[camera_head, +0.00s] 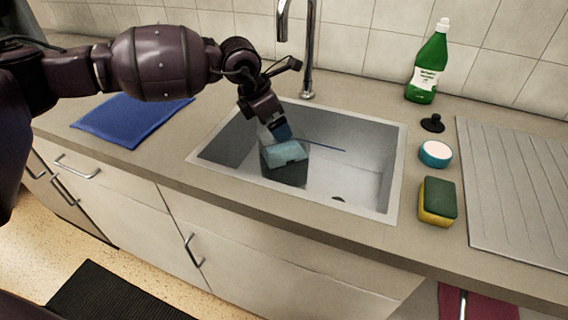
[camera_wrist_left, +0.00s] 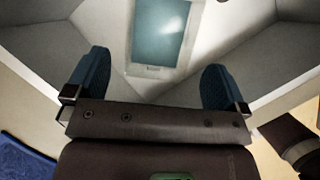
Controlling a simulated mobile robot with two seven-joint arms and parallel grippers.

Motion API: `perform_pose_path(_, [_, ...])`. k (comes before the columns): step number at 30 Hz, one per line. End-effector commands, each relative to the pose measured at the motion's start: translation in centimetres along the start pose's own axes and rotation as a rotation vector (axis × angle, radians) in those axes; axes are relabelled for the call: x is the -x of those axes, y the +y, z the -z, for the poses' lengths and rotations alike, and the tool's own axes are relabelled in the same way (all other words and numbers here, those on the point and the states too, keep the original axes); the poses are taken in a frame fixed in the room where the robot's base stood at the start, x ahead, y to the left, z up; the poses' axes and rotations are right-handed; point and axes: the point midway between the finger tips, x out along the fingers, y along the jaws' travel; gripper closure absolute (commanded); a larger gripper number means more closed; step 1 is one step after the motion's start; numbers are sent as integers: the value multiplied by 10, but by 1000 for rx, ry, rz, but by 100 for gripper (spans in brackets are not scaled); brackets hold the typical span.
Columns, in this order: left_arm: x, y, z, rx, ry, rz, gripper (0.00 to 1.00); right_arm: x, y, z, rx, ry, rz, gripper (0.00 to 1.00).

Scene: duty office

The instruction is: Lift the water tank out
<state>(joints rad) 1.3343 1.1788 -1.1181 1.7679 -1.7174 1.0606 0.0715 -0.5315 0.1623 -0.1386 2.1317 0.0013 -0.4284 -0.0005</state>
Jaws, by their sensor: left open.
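The water tank (camera_head: 284,170) is a dark, boxy container with a pale teal top. It stands in the left part of the sink (camera_head: 399,160). In the left wrist view the tank (camera_wrist_left: 160,32) lies ahead of my fingers, near the middle of the picture. My left gripper (camera_head: 280,133) reaches down into the sink just above and behind the tank's top. In the wrist view the left gripper (camera_wrist_left: 150,82) has its two blue fingers wide apart with nothing between them. The head view cannot show whether a finger touches the tank. My right gripper is not in view.
A faucet (camera_head: 309,60) rises behind the sink, close to my left wrist. Right of the sink are a green bottle (camera_head: 428,68), a black stopper (camera_head: 433,123), a round blue-and-white item (camera_head: 435,154) and a sponge (camera_head: 438,201). A blue cloth (camera_head: 130,118) lies left.

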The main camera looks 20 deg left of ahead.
Motion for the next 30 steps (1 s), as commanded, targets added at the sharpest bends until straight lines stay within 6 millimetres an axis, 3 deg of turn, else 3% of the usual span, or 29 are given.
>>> perform_pose_path(1, [-13,0,2,1,5,4,0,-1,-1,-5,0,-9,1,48])
perform_pose_path(10, [-32,-1,2,-1,2,2,0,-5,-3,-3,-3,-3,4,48])
perform_pose_path(19, [-72,-3,6,1,4,4,0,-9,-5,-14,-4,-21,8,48])
perform_pose_path(30, [-73,-2,4,0,-1,-1,0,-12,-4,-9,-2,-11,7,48])
